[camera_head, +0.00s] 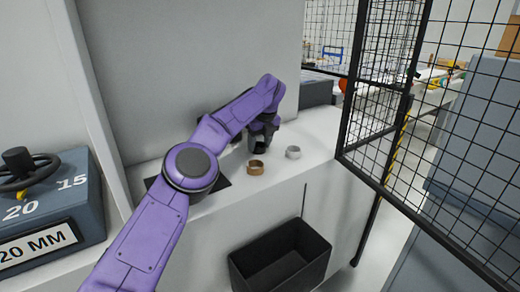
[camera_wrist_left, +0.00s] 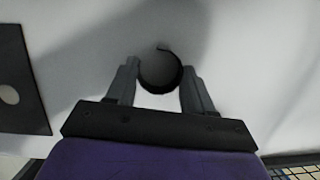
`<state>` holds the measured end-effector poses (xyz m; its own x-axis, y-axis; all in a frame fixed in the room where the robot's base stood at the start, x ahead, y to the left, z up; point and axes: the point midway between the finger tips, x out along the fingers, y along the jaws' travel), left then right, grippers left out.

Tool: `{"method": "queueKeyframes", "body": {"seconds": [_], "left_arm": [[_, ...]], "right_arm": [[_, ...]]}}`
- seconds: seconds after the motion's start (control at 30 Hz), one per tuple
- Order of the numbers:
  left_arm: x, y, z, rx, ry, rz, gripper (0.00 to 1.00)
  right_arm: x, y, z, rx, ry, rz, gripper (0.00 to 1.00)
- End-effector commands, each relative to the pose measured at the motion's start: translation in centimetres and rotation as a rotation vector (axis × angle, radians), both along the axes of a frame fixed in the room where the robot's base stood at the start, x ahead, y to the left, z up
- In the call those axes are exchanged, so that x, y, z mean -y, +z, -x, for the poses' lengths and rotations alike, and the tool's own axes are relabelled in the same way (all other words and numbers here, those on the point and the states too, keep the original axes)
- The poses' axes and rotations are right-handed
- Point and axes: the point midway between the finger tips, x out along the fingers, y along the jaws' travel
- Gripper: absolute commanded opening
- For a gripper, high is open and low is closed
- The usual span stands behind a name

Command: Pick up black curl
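The black curl (camera_wrist_left: 172,84) is an open black ring in the left wrist view. It lies between the two fingers of my left gripper (camera_wrist_left: 160,68), one finger close against each side. I cannot tell whether they press on it or whether it still rests on the surface. In the head view my left gripper (camera_head: 262,140) points down over the white worktop, behind a brown curl (camera_head: 255,168) and left of a white curl (camera_head: 293,153). There the black curl is not clearly seen against the dark gripper. My right gripper is not in view.
A dark flat plate with a hole (camera_wrist_left: 22,85) lies left of the gripper in the left wrist view. A black bin (camera_head: 280,258) is below the worktop's front (camera_head: 318,150). A black mesh fence (camera_head: 385,110) stands right. A grey-blue block (camera_head: 50,215) is at left.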

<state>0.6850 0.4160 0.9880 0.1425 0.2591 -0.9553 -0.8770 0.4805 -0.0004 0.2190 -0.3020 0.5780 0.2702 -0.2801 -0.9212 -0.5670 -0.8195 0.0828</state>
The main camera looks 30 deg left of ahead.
Motion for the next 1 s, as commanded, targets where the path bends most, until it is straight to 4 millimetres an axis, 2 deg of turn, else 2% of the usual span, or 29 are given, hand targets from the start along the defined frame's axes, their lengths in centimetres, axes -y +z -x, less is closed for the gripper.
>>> {"method": "queueKeyframes", "body": {"seconds": [0.3,0.47,0.57,0.7,0.8,1.0], "left_arm": [[0.0,0.1,0.0,0.000,0.000,0.000,0.24],[0.0,1.3,0.0,0.001,0.002,-0.001,0.24],[0.1,3.6,0.0,0.003,0.003,-0.001,0.24],[0.1,8.9,0.0,0.002,0.002,0.000,0.24],[0.0,12.0,0.0,0.000,0.000,0.000,0.24],[0.0,16.3,0.0,-0.001,0.000,0.000,0.24]], "right_arm": [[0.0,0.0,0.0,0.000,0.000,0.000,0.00],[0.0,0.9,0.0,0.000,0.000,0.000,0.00],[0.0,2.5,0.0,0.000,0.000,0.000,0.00],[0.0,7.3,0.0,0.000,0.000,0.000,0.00],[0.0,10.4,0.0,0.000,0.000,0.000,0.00],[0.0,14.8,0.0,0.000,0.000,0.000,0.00]]}}
